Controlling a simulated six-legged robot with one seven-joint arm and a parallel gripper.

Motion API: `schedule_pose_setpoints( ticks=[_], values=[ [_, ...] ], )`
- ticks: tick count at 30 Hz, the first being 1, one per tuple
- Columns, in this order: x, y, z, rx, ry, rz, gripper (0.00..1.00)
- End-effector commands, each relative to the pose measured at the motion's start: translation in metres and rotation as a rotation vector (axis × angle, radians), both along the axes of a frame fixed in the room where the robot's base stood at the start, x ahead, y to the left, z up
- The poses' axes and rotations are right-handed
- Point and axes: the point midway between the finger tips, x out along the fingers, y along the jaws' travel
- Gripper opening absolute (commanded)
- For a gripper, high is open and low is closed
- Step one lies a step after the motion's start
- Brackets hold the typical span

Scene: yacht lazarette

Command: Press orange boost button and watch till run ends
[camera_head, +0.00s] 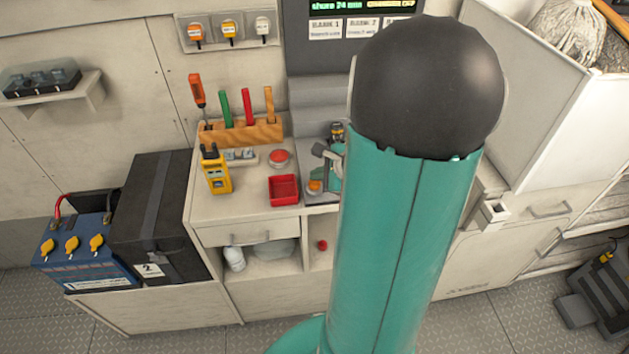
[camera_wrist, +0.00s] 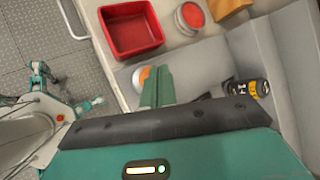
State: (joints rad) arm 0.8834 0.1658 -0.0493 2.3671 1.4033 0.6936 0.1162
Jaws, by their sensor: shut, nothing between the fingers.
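The orange button (camera_head: 314,187) sits on a grey base on the counter, just right of the red tray. In the wrist view the orange button (camera_wrist: 142,76) is partly hidden behind my fingers. My gripper (camera_wrist: 157,85) is shut and empty, its teal fingertips over or beside the button; I cannot tell whether they touch it. In the head view my gripper (camera_head: 331,174) is mostly hidden by my arm. A display (camera_head: 362,6) at the top shows green text like "shore 24 min" and a yellow field; its top is cut off.
A yellow meter (camera_head: 216,172) and a wooden tool rack (camera_head: 242,133) stand left.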

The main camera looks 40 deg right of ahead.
Motion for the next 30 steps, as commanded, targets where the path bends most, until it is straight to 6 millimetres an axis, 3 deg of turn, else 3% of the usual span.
schedule_pose_setpoints(
  ticks=[30],
  values=[
    [0.0002, 0.0003, -0.0078, 0.001, 0.0, 0.001, 0.0]
  ],
)
